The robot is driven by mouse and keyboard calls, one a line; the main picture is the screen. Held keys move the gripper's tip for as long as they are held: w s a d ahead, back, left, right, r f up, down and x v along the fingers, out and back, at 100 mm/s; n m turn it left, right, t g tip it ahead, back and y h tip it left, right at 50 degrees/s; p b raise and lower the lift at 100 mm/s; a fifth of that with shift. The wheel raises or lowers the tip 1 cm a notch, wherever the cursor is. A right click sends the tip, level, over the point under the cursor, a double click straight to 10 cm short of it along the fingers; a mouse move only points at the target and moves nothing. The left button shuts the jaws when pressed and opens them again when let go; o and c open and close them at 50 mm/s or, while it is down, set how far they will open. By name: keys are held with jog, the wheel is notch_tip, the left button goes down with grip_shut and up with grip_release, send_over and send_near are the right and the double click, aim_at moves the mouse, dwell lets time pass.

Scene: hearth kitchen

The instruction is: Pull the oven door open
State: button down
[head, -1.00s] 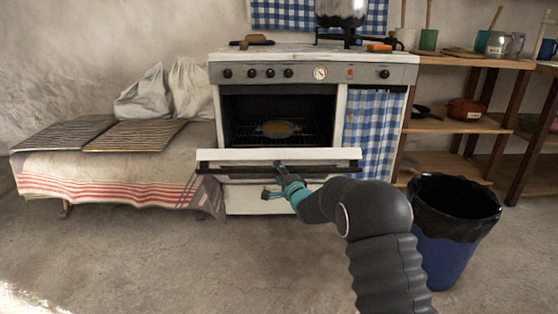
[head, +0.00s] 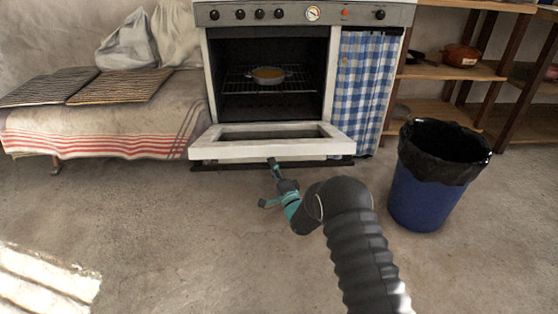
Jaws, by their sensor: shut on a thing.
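The oven (head: 204,75) has its white-framed door (head: 230,149) swung down, close to level, low over the floor. The door's dark handle bar (head: 320,163) runs along its front edge. My gripper (head: 273,164) is at the middle of that edge, shut on the handle. The fingertips are small here and the exact grip is partly hidden.
A blue bin (head: 425,200) with a black liner stands right of my arm. A cloth-covered bench (head: 100,120) is on the left. A checked curtain (head: 358,95) hangs beside the oven, with shelves (head: 440,113) further right. The floor in front is clear.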

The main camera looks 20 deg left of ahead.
jog(key=shift+w+d+f, duration=0.1)
jog(key=shift+w+d, duration=0.05)
jog(key=shift+w, duration=0.1)
jog(key=c, duration=0.8)
grip_release()
jog(key=shift+s, duration=0.1)
jog(key=v, duration=1.2)
jog(key=shift+f, duration=0.2)
